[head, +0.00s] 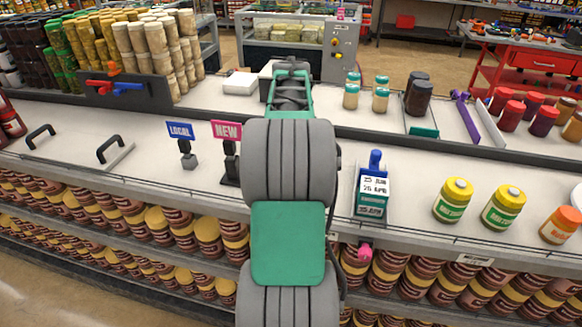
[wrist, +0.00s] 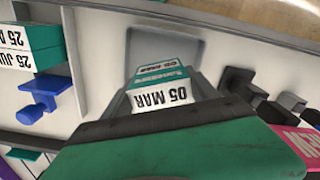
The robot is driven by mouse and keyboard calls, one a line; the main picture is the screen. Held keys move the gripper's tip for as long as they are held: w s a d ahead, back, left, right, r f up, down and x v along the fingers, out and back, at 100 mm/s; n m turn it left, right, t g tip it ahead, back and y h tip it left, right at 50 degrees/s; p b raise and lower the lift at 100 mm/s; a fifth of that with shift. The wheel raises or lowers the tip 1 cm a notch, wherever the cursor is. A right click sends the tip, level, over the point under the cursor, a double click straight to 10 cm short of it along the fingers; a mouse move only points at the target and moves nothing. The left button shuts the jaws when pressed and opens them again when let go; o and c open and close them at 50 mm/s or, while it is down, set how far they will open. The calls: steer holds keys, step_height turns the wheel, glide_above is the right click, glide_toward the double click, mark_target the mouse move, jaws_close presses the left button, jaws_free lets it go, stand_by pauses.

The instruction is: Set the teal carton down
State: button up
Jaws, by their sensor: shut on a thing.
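My gripper (wrist: 165,100) is shut on a teal carton (wrist: 162,82) with a white label reading 05 MAR. In the wrist view the carton sits between the dark fingers, over a pale grey square tray (wrist: 190,45). I cannot tell whether its underside touches the tray. In the head view my wrist (head: 290,85) reaches over the far part of the white counter (head: 215,125) and hides the carton.
Another teal carton (head: 372,200) with date labels stands right of my arm by a blue pusher (head: 375,160). LOCAL (head: 181,131) and NEW (head: 227,130) signs stand to the left. Jars (head: 351,97) stand to the right. A white box (head: 240,83) is near my wrist.

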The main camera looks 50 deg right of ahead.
steer(key=shift+w+d+f, duration=0.15)
steer(key=shift+w+f, duration=0.05)
steer(key=shift+f, duration=0.9)
steer(key=shift+w+d+f, duration=0.1)
steer(key=shift+w+f, duration=0.05)
steer(key=shift+f, duration=0.95)
steer(key=o, duration=1.3)
steer(key=shift+o, duration=0.2)
steer(key=shift+r, duration=0.1)
